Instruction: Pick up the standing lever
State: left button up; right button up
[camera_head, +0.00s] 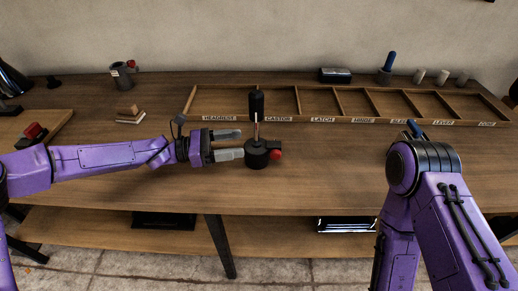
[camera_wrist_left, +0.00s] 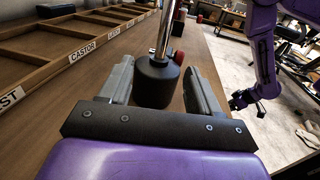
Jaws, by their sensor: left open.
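The standing lever (camera_head: 256,104) is upright on the table, with a black grip, a thin metal rod and a round black base (camera_head: 256,156) with a red knob (camera_head: 276,154) on its right. My left gripper (camera_head: 238,143) is open at the lever's left, fingers pointing right, low near the base. In the left wrist view the lever's rod (camera_wrist_left: 165,35) and black base (camera_wrist_left: 155,85) show between and beyond the open fingers; its top is cut off. A purple arm of mine hangs at the right there, with a small dark end (camera_wrist_left: 243,98) whose jaws I cannot make out.
A wooden compartment tray (camera_head: 350,121) with labels such as CASTOR and LATCH lies behind the lever. The wood right of the lever is clear.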

aim_at(254, 142)
pick_arm(q)
jog(key=d, duration=0.3)
jog(key=d+p, duration=0.1)
jog(key=shift+w+d, duration=0.2)
jog(key=shift+w, duration=0.2)
jog(key=shift+a+f, duration=0.1)
grip_shut()
notch_tip(254, 142, up, 18)
jog(key=b, duration=0.1)
jog(key=shift+f+b, duration=4.4)
jog(key=shift+f, duration=3.75)
